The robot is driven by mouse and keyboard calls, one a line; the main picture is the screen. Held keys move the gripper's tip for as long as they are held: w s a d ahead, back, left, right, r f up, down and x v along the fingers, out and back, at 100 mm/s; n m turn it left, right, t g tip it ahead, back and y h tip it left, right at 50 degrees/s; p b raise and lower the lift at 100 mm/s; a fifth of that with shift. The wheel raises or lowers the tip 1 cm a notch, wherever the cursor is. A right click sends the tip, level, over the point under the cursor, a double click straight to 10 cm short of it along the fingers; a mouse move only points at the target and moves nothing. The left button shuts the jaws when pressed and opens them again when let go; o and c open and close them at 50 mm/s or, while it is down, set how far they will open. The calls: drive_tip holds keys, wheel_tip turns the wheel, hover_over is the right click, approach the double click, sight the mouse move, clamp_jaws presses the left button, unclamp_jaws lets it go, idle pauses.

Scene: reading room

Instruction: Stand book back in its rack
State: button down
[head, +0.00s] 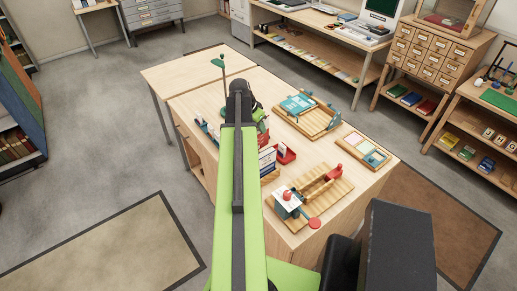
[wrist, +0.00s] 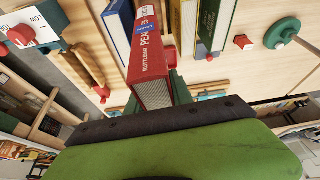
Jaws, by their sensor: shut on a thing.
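A red book (wrist: 150,75) with white spine lettering fills the middle of the wrist view. My gripper (wrist: 158,96) is shut on its near end. A blue book (wrist: 121,25) is close by on its left; a yellow book (wrist: 185,25) and a dark green book (wrist: 215,22) are on its right. I cannot tell whether the red book touches them. Upright books (head: 267,159) stand beside a red block (head: 285,153) on the table; I cannot tell which is the rack.
The wooden table (head: 330,137) also carries a tray with a teal book (head: 297,104), a tray of coloured cards (head: 363,152) and a wooden stand with a red knob (head: 333,172). A green-topped post (head: 221,66) rises behind my arm. Grey floor (head: 120,130) is open at left.

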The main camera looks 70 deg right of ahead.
sight(258, 135)
drive_tip(key=shift+m, duration=0.4)
wheel_tip(258, 135, down, 5)
drive_tip(key=b, duration=0.2)
drive_tip(key=shift+w+a+b, duration=0.15)
drive_tip(key=shift+b, duration=0.15)
drive_tip(key=shift+r, duration=0.15)
drive_tip(key=shift+f+b, duration=1.9)
drive_tip(key=shift+f, duration=0.05)
drive_tip(key=shift+w, duration=0.1)
